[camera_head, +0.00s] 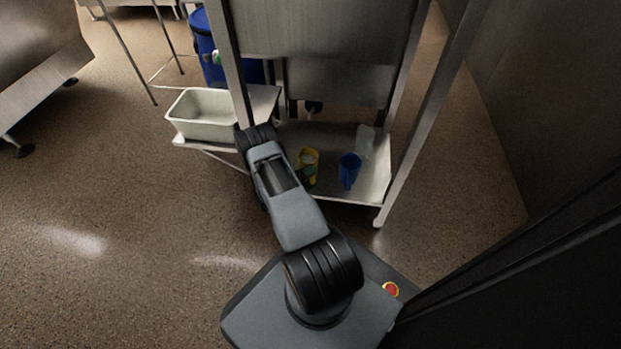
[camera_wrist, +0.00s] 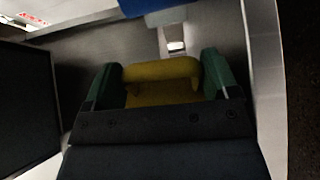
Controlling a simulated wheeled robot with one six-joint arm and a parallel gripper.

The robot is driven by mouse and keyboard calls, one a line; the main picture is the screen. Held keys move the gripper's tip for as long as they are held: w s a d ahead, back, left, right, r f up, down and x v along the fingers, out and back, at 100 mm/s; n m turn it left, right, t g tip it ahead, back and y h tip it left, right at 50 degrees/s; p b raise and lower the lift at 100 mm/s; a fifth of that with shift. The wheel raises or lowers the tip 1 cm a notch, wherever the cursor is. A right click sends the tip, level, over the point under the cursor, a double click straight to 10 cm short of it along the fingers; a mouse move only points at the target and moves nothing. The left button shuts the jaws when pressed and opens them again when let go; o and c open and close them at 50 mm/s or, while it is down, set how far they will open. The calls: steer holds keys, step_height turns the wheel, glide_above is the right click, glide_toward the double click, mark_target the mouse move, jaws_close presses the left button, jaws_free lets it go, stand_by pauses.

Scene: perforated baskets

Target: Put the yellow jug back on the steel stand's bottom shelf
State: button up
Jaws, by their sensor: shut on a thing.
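The yellow jug (camera_head: 309,157) is at the steel stand's bottom shelf (camera_head: 340,139), partly hidden behind my arm in the head view. In the wrist view the yellow jug (camera_wrist: 163,82) sits between the green fingers of my gripper (camera_wrist: 156,80), which is shut on it. My gripper (camera_head: 306,175) shows only as a small green part in the head view. I cannot tell whether the jug's base touches the shelf.
A blue jug (camera_head: 349,169) stands on the shelf just right of the yellow jug. A pale, clear container (camera_head: 365,140) is behind it. A stand leg (camera_head: 425,110) rises at the right. A white tub (camera_head: 203,114) is at the left.

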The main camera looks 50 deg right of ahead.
steer(key=o, duration=1)
steer(key=shift+r, duration=0.15)
steer(key=p+v, duration=0.3)
steer(key=v, duration=0.9)
steer(key=a+r+y, duration=0.4)
steer(key=r+y, duration=0.1)
steer(key=r, duration=0.6)
steer(key=a+r+y, duration=0.3)
steer(key=r+y, duration=0.1)
steer(key=r, duration=0.6)
steer(key=s+a+r+n+t+y, duration=0.1)
steer(key=s+a+r+t+y, duration=0.1)
steer(key=s+a+r+t, duration=0.1)
steer(key=s+a+r+n+t+y, duration=0.1)
steer(key=s+a+r+t+y, duration=0.1)
steer(key=a+r, duration=0.3)
steer(key=s+a+r+n+t+y, duration=0.1)
steer(key=s+a+r+t+y, duration=0.2)
steer(key=s+a+r+y, duration=0.1)
steer(key=shift+a+r+n+t, duration=0.15)
steer(key=shift+a+r+n, duration=0.1)
steer(key=shift+r, duration=0.2)
steer(key=shift+a+r+n+t, duration=0.15)
steer(key=shift+a+r, duration=0.05)
steer(key=shift+r, duration=0.25)
steer(key=shift+r, duration=0.1)
